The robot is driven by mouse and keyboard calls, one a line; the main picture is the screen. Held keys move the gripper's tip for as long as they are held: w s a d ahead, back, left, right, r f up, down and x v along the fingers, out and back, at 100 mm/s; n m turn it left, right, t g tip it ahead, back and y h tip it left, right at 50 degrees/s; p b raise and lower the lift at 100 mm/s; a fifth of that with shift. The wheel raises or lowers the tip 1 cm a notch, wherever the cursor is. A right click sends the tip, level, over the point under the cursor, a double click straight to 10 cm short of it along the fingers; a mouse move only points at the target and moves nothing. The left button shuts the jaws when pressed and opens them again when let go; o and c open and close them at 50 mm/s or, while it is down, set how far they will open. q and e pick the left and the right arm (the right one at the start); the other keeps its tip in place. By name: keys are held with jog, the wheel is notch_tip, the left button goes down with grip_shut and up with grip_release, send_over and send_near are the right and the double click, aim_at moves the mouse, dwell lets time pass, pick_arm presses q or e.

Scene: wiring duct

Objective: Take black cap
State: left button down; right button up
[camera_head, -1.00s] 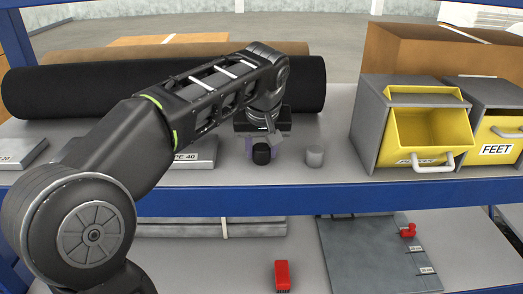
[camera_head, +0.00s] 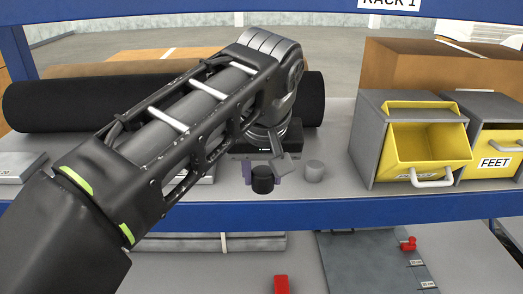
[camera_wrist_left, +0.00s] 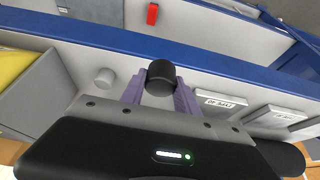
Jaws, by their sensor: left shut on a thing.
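The black cap (camera_head: 262,181) is a small dark cylinder at the front part of the upper shelf. My left gripper (camera_head: 261,174) reaches it from behind, with purple-grey fingers on both sides of it. In the left wrist view the cap (camera_wrist_left: 160,79) sits between the two fingertips (camera_wrist_left: 160,86) and the gripper is shut on it. Whether the cap touches the shelf I cannot tell. My right gripper is in neither view.
A grey cap (camera_head: 314,171) stands just right of the black cap. Yellow-fronted bins (camera_head: 430,147) stand further right. A black roll (camera_head: 60,104) lies behind. The blue shelf edge (camera_head: 330,212) runs in front, above a lower shelf with a red object (camera_head: 281,284).

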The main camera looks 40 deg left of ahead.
aim_at(264, 192)
pick_arm(q)
jog(key=s+d, duration=0.1)
jog(key=s, duration=0.1)
jog(key=s+d+p, duration=0.1)
jog(key=s+d, duration=0.1)
jog(key=shift+s+d+r, duration=0.2)
jog(key=shift+s, duration=0.05)
jog(key=shift+s+d+f+p, duration=0.2)
jog(key=shift+s+d+p, duration=0.1)
jog(key=shift+s+d, duration=0.25)
